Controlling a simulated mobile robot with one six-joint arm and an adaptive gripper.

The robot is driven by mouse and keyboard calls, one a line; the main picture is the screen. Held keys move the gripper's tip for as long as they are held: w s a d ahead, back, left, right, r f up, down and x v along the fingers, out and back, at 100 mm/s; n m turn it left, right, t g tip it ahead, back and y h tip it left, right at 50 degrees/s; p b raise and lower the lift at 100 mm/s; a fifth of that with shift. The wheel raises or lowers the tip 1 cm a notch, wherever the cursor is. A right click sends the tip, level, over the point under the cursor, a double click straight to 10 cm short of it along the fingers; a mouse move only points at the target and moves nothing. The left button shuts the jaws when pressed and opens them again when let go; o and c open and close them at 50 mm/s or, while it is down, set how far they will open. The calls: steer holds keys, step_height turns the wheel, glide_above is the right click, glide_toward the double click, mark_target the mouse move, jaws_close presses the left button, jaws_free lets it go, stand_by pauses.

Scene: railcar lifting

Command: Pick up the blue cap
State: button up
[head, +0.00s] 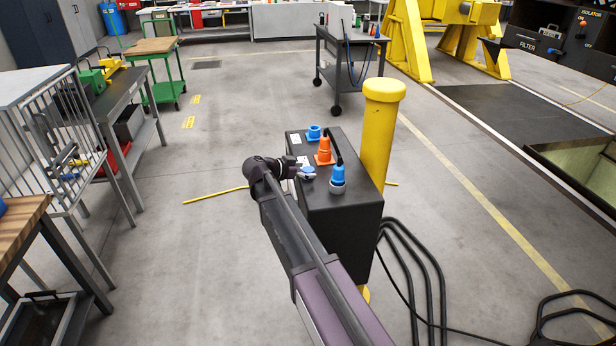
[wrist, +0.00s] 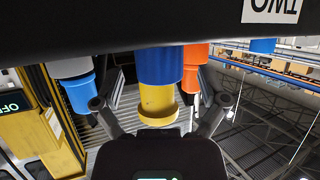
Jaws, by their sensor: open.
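A blue cap (head: 308,171) sits on the near left part of the top of a black box (head: 345,215). In the wrist view, which is upside down, the blue cap (wrist: 161,66) is large and central, with a wider base against the box. My gripper (head: 301,168) is at the box's left edge, close beside the cap. In the wrist view my gripper (wrist: 161,101) is open, with one finger on each side of the cap in the picture. I see no contact; whether the cap is between the fingers in depth is unclear.
A blue plug with a grey base (head: 338,178), an orange plug (head: 324,152) and another blue piece (head: 314,132) stand close by on the box. A yellow bollard (head: 378,140) rises behind. Black cables (head: 415,265) lie right. Floor left of the box is mostly clear.

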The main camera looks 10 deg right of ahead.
steer(key=shift+w+d+f, duration=0.2)
steer(key=shift+d, duration=0.25)
steer(key=c, duration=0.9)
